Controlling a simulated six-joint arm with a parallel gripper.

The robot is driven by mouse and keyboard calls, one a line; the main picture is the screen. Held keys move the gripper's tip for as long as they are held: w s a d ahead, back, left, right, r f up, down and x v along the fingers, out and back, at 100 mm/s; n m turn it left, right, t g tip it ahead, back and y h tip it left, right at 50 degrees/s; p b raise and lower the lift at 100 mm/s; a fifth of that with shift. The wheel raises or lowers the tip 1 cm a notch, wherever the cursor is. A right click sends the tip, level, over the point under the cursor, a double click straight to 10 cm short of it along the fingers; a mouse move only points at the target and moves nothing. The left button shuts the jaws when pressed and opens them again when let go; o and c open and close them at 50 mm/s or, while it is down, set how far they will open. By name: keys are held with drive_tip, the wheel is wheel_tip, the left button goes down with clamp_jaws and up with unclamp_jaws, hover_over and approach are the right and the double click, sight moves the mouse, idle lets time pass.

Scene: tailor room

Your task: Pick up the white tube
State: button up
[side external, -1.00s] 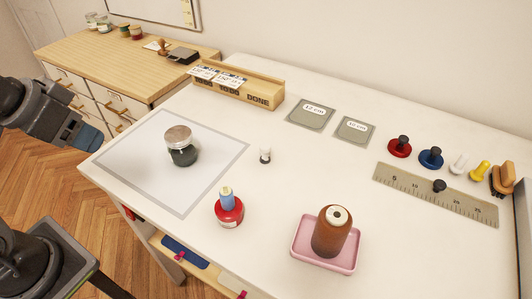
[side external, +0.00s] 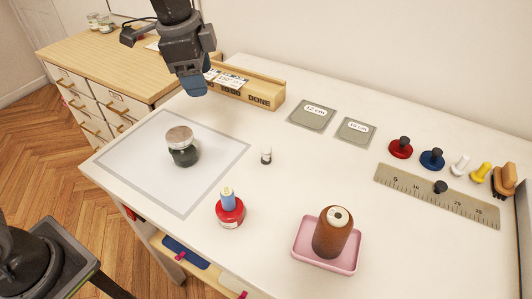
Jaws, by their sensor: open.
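A small white tube (side external: 266,153) with a dark lower end stands upright near the middle of the white table. My gripper (side external: 194,88) is open and empty, high above the back left part of the table. It is up and to the left of the tube in the picture, well apart from it. The gap between its fingers is hard to make out from this side. Nothing hides the tube.
A dark jar (side external: 182,147) with a metal lid stands on the grey-edged mat (side external: 130,153). Nearby are a red pot (side external: 230,212), a brown thread spool (side external: 333,232) on a pink tray (side external: 298,250), a wooden box (side external: 262,94) and a ruler (side external: 408,189). Space right of the tube is clear.

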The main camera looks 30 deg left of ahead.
sight(266, 147)
drive_tip(key=w+d+f+m+g, duration=0.2)
drive_tip(key=w+d+f+m, duration=0.5)
drive_tip(key=w+d+f, duration=0.25)
drive_tip(key=f, duration=0.8)
drive_tip(key=shift+a, duration=0.3)
drive_tip(key=shift+s+a+f, duration=0.1)
drive_tip(key=shift+a+f, duration=0.05)
drive_tip(key=shift+f, duration=2.95)
drive_tip(key=shift+c, duration=0.4)
drive_tip(key=c, duration=0.9)
